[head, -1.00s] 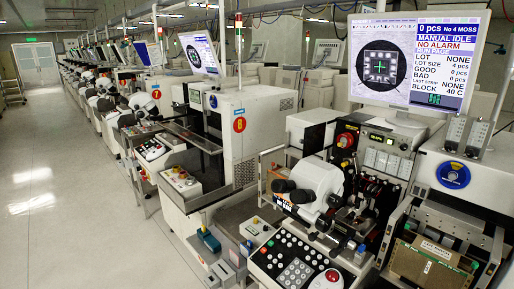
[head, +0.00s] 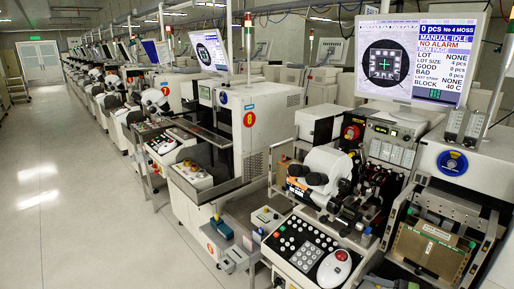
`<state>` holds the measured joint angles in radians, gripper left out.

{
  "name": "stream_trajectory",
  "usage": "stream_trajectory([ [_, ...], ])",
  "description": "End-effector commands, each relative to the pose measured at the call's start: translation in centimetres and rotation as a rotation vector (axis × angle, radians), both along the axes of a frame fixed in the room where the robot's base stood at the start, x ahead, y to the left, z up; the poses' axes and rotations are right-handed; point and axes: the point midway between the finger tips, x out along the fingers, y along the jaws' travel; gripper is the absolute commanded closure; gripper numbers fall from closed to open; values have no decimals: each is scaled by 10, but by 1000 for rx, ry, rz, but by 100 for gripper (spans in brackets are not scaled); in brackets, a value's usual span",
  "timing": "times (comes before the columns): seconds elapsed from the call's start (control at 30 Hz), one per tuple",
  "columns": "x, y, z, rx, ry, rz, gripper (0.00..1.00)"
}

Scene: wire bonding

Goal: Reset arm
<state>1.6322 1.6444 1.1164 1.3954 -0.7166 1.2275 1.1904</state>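No part of my arm or my gripper shows clearly in the head view, so its pose and whether it is open cannot be seen. The nearest wire bonding machine stands at the right, with a white microscope (head: 322,172), a black keypad panel (head: 296,243) and a red round button on a white mouse-like housing (head: 336,266). Its monitor (head: 416,60) reads "MANUAL IDLE" and "NO ALARM". A brown labelled magazine (head: 428,250) sits in the frame at the lower right.
A long row of similar machines (head: 228,130) runs back to the left. The pale floor aisle (head: 75,200) on the left is clear up to a far door (head: 41,68). A metal cart (head: 17,84) stands at the far left edge.

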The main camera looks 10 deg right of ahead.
Motion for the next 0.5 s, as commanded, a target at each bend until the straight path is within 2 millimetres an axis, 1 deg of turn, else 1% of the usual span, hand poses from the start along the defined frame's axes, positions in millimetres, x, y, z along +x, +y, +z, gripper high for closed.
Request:
stream_trajectory([
  [0.03, 6, 15, 3, -46, 18, 48, 50],
  [0.1, 12, 35, 6, -114, 39, 115, 50],
  [0.17, 16, 55, 7, -182, 60, 179, 50],
  [0.27, 21, 92, 10, -323, 95, 304, 50],
  [0.3, 20, 109, 11, -394, 110, 363, 50],
  [0.37, 17, 134, 12, -516, 129, 455, 50],
  [0.4, 14, 150, 13, -604, 138, 515, 50],
  [0.5, 0, 181, 19, -824, 143, 645, 50],
])
